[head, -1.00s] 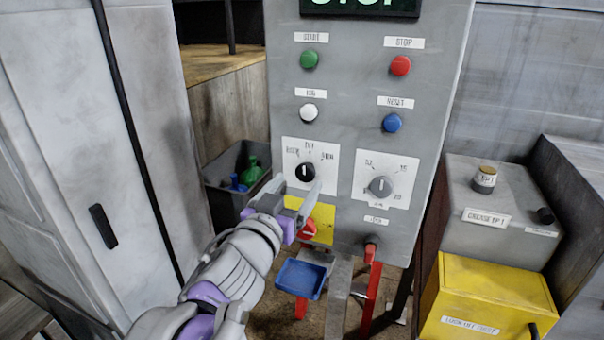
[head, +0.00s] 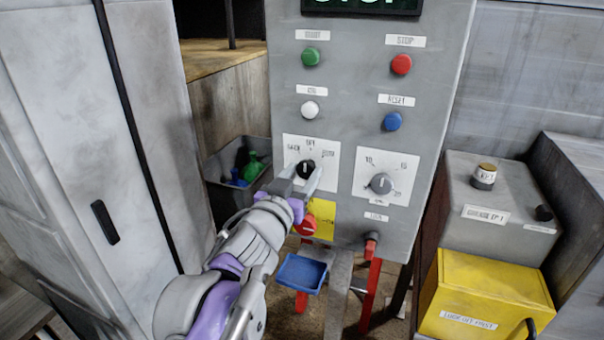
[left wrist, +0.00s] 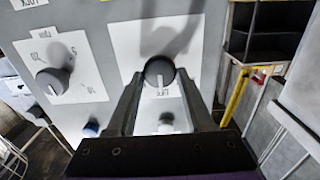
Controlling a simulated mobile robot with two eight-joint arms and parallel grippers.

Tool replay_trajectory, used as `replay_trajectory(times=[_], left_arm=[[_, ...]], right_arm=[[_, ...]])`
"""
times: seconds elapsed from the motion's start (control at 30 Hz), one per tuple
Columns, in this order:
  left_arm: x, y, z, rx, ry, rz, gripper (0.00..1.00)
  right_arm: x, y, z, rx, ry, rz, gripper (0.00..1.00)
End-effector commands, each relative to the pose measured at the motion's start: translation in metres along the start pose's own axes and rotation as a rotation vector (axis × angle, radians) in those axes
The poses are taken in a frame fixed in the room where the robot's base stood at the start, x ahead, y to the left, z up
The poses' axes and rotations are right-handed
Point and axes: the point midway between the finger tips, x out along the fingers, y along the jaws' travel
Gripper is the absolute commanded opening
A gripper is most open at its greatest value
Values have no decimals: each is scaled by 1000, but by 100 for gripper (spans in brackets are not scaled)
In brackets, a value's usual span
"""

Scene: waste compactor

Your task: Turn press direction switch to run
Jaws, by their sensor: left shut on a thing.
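The press direction switch (head: 306,169) is a black rotary knob on a white label plate (head: 328,150), on the left of the grey control panel (head: 350,100). My left gripper (head: 304,182) is at the knob, its two fingers on either side of it and shut on it. In the left wrist view the knob (left wrist: 159,72) sits between the fingertips (left wrist: 160,84). The plate has several markings around the knob; they are too blurred to read surely. The knob's exact pointing is partly hidden by the fingers. My right gripper is not in view.
A grey dial (head: 381,184) is right of the switch. A red knob on a yellow plate (head: 325,222) sits just below my gripper. Green (head: 311,57), red (head: 401,65), white (head: 310,110) and blue (head: 392,121) buttons are above. A blue tray (head: 302,276) is below.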

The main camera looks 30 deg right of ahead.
Motion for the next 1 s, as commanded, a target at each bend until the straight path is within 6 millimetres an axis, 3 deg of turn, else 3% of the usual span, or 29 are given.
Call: replay_trajectory(times=[0.03,0.1,0.47,1.0], left_arm=[[0,0,0,0,0,0,11],[0,0,0,0,0,0,0],[0,0,0,60,0,0,0],[0,2,-1,493,0,0,0]], right_arm=[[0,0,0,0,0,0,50],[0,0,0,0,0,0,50],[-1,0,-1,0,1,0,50],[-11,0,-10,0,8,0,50]])
